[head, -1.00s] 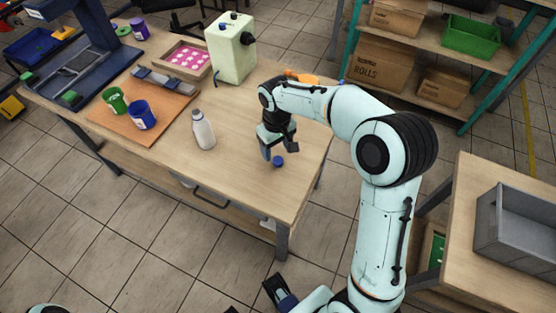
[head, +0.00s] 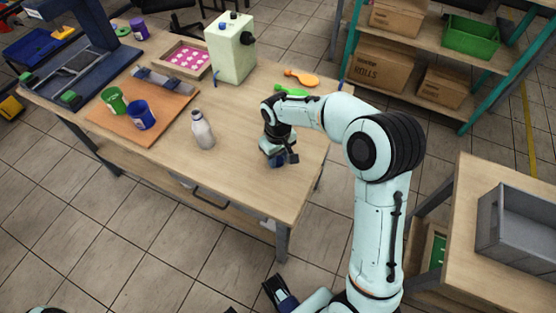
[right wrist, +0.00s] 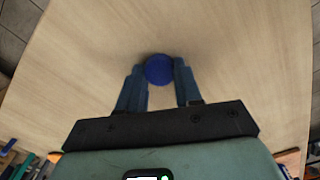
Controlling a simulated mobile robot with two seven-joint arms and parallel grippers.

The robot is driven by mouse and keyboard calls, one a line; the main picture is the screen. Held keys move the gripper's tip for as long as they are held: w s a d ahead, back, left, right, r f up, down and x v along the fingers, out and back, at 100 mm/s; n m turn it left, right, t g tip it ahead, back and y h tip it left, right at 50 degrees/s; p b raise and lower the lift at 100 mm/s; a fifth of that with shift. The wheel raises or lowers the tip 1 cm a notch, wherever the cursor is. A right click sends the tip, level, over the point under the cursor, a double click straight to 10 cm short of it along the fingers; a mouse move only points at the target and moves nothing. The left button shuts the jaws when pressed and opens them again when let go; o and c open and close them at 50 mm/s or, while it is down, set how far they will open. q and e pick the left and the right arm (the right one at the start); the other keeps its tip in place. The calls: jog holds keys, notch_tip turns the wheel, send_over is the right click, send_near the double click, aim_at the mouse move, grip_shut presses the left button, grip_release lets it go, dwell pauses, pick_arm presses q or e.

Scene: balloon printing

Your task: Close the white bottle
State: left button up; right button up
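The white bottle (head: 202,130), silvery white with a narrow neck, stands upright on the wooden table with no cap visible on its top. A small round blue cap (right wrist: 159,69) shows in the right wrist view between the fingertips of my right gripper (right wrist: 159,72). The fingers appear closed against its two sides, at or just above the tabletop. In the head view my right gripper (head: 281,159) points down to the right of the bottle and mostly hides the cap.
A blue cup (head: 141,116) and a green cup (head: 113,100) stand on an orange-brown board (head: 166,112) left of the bottle. A pale green machine (head: 231,50) stands behind. The table between bottle and gripper is clear.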

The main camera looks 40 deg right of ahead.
aim_at(278, 160)
dwell(0.3)
pick_arm(q)
jog(key=r+p, duration=0.3)
jog(key=shift+w, duration=0.25)
pick_arm(e)
notch_tip(278, 160, up, 20)
pick_arm(q)
jog(key=shift+r, duration=0.1)
